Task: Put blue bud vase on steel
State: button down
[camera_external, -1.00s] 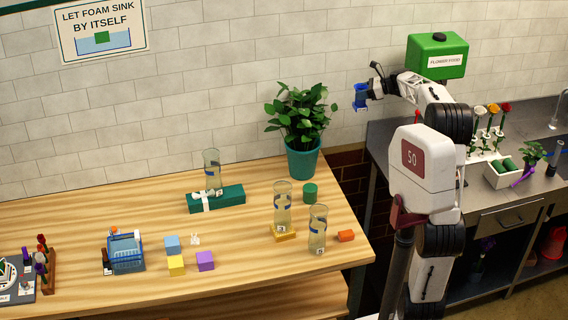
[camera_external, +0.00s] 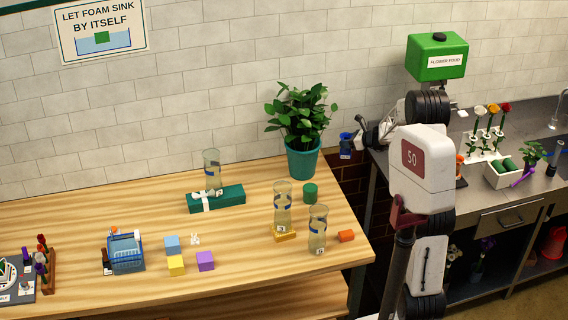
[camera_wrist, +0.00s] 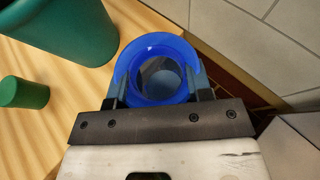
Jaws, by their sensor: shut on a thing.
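The blue bud vase (camera_external: 346,145) is held in my gripper (camera_external: 358,145), in the air just past the right end of the wooden table. In the wrist view my gripper (camera_wrist: 157,95) is shut on the blue bud vase (camera_wrist: 157,48), with a finger on each side, and I look down into its round mouth. In the external view the vase looks upright. The steel counter (camera_external: 412,137) stands at the right, beyond a gap from the wooden table. My arm hides part of the counter.
A potted plant (camera_external: 303,158) stands near the vase, with a green cylinder (camera_external: 310,194) in front. Several glass vases stand on the wooden table (camera_external: 110,205). The steel counter holds flowers in a rack (camera_external: 486,150), a white box (camera_external: 503,174) and a flower food tank (camera_external: 437,58).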

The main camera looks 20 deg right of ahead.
aim_at(345, 153)
jog(key=f, duration=0.3)
jog(key=w+f+m+t+h, duration=0.1)
jog(key=f, duration=0.1)
jog(key=w+d+f+m+h, duration=0.1)
jog(key=f, duration=0.2)
jog(key=shift+w+f+t, duration=0.15)
jog(key=shift+f+t, duration=0.15)
jog(key=shift+t, duration=0.1)
jog(key=w+d+f+m+t+h, duration=0.2)
jog(key=d+f+m+h, duration=0.2)
jog(key=f, duration=0.5)
jog(key=shift+f, duration=0.1)
jog(key=a, duration=0.7)
jog(key=shift+d, duration=0.1)
dwell(0.8)
